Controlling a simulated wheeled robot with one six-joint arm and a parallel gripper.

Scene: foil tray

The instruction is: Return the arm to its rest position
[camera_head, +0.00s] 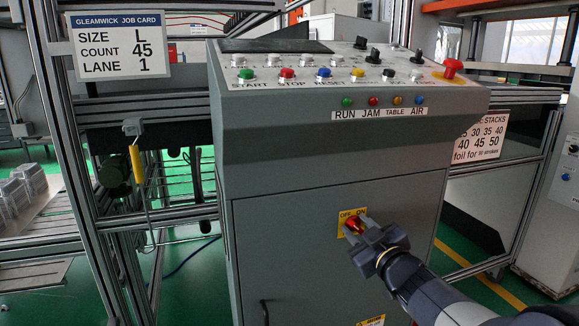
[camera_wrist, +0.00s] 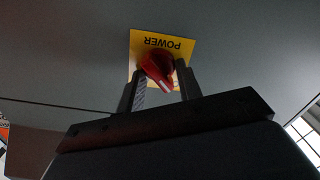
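My gripper (camera_head: 361,231) is at the front of the grey control cabinet, right at the red power knob (camera_head: 351,224) on its yellow OFF/ON plate (camera_head: 343,217). In the wrist view, the fingers of my gripper (camera_wrist: 161,83) stand apart, one on each side of the red knob (camera_wrist: 157,66). A gap shows between the fingers and the knob's lower part; whether a fingertip touches the knob I cannot tell. The knob's white mark points down and to the right in the wrist view. My arm reaches in from the lower right of the head view.
The cabinet's sloped panel (camera_head: 330,107) overhangs above my gripper, with buttons, switches and a red emergency stop (camera_head: 452,67) on top. A metal frame (camera_head: 72,150) stands at left, with a job card (camera_head: 118,45) on it. Green floor (camera_head: 480,285) shows at right.

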